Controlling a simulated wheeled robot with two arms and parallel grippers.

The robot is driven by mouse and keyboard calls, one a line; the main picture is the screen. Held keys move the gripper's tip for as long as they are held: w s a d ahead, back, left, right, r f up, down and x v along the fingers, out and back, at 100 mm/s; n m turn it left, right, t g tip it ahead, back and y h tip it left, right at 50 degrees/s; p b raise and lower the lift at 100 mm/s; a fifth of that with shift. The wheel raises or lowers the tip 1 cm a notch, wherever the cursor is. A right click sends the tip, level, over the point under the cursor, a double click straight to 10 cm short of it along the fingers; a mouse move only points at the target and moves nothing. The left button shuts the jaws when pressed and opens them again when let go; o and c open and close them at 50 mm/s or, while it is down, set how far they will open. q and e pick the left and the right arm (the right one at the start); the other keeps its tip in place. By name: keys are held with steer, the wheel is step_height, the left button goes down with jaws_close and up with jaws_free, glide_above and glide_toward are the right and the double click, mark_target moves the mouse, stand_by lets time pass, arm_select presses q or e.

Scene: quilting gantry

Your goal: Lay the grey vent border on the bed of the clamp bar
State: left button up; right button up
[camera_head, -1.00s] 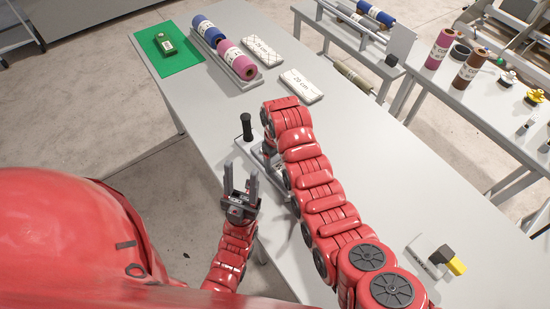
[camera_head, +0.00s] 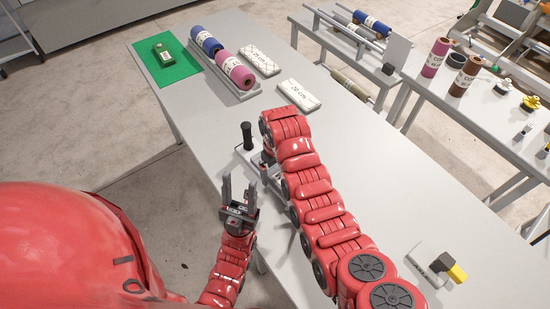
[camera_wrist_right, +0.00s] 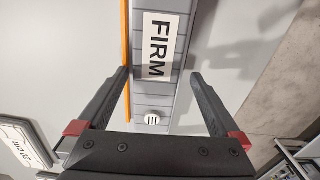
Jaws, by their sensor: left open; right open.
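A grey base with an upright black handle (camera_head: 247,136), probably the clamp bar, stands on the table, partly hidden by my right arm. In the right wrist view a grey ribbed strip (camera_wrist_right: 173,90) with a white "FIRM" label (camera_wrist_right: 160,45) and an orange edge (camera_wrist_right: 125,35) lies beyond my right gripper (camera_wrist_right: 160,77). I cannot tell whether this strip is the vent border or part of the clamp bar. The right gripper is open, its fingertips to either side of the strip in the picture. My left gripper (camera_head: 239,188) is open and empty, fingers up, at the table's near edge.
A rack holds blue (camera_head: 206,40) and pink (camera_head: 235,70) rolls. White packs marked "25 cm" (camera_head: 260,60) and "20 cm" (camera_head: 299,95) lie beside it. A green mat (camera_head: 180,71) is at the far end. A small plate with a black-and-yellow part (camera_head: 443,262) is at right.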

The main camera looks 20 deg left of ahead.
step_height(320, 180, up, 2)
steer(key=shift+w+r+b, duration=0.1)
steer(key=shift+w+b, duration=0.05)
steer(key=shift+b, duration=0.4)
step_height(320, 180, up, 15)
steer(key=p, duration=0.9)
steer(key=shift+s+p, duration=0.2)
steer(key=shift+p, duration=0.15)
steer(key=shift+a, duration=0.1)
